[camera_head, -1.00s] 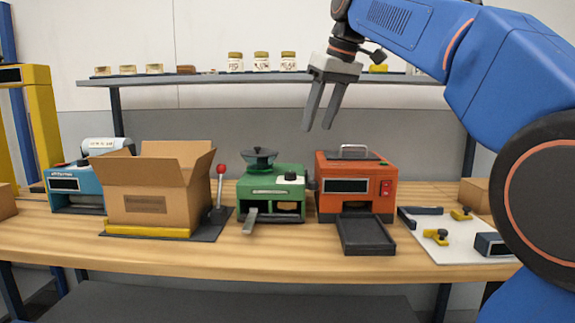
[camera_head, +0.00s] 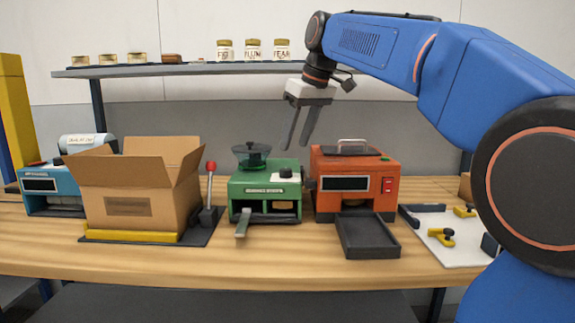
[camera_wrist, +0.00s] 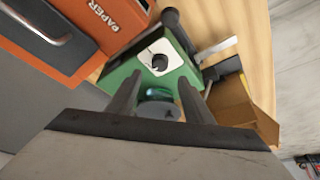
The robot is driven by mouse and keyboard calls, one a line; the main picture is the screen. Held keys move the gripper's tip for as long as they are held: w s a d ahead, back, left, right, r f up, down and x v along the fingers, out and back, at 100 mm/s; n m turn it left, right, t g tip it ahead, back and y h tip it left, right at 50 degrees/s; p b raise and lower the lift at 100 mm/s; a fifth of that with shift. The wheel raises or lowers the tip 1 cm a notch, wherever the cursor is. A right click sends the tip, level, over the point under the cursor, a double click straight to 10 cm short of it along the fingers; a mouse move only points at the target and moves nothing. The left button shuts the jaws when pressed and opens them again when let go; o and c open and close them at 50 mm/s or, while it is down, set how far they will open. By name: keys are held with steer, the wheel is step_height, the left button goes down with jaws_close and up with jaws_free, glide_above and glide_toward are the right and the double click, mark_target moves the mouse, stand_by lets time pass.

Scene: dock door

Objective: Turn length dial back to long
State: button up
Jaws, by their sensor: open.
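The green machine (camera_head: 265,191) stands on the bench between the open cardboard box and the orange machine. On its top right sits a small black dial (camera_head: 285,171) on a white plate. The dial shows as a dark knob with a pointer in the wrist view (camera_wrist: 159,62); any markings are too small to read. A dark round hopper (camera_head: 252,152) is on the machine's top left. My gripper (camera_head: 297,146) is open and empty, pointing down above the machine, apart from the dial. In the wrist view the fingers (camera_wrist: 157,88) are on either side of the hopper area.
The orange machine (camera_head: 355,184) with a dark tray (camera_head: 367,237) stands close on the right. The cardboard box (camera_head: 130,205) and a red-knobbed lever (camera_head: 210,185) stand on the left. A shelf (camera_head: 180,68) with jars runs behind. The bench front (camera_head: 280,265) is clear.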

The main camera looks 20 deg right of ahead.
mark_target(286, 169)
steer(key=x, duration=0.8)
steer(key=shift+f, duration=0.25)
steer(key=c, duration=1)
